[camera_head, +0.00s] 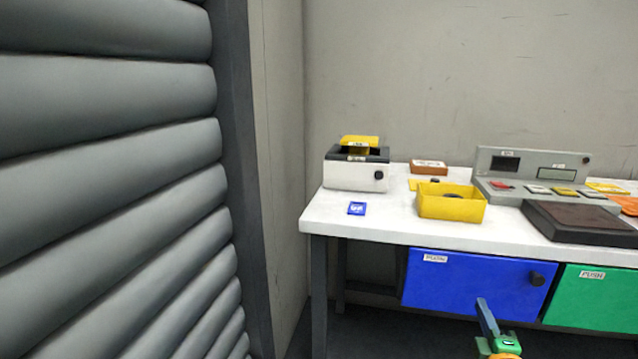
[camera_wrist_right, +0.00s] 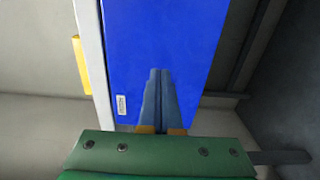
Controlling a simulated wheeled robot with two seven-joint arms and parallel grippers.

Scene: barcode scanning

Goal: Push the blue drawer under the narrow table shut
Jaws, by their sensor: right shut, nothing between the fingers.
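The blue drawer (camera_head: 455,285) hangs under the white narrow table, with a white label at its upper left and a dark round knob at its upper right. Its front looks close to the table's front edge; I cannot tell whether a small gap is left. In the right wrist view the blue drawer front (camera_wrist_right: 190,40) fills the middle. My right gripper (camera_head: 482,304) is shut and empty, in front of the lower part of the drawer front. Its fingertips (camera_wrist_right: 160,72) point at the blue face; whether they touch it is unclear. My left gripper is not in view.
A green drawer (camera_head: 595,298) sits right of the blue one. On the white table (camera_head: 330,215) stand a white-and-black device (camera_head: 350,175), a yellow bin (camera_head: 450,205), a blue card (camera_head: 356,208) and a grey console (camera_head: 525,160). A grey ribbed shutter (camera_head: 110,190) is at the left.

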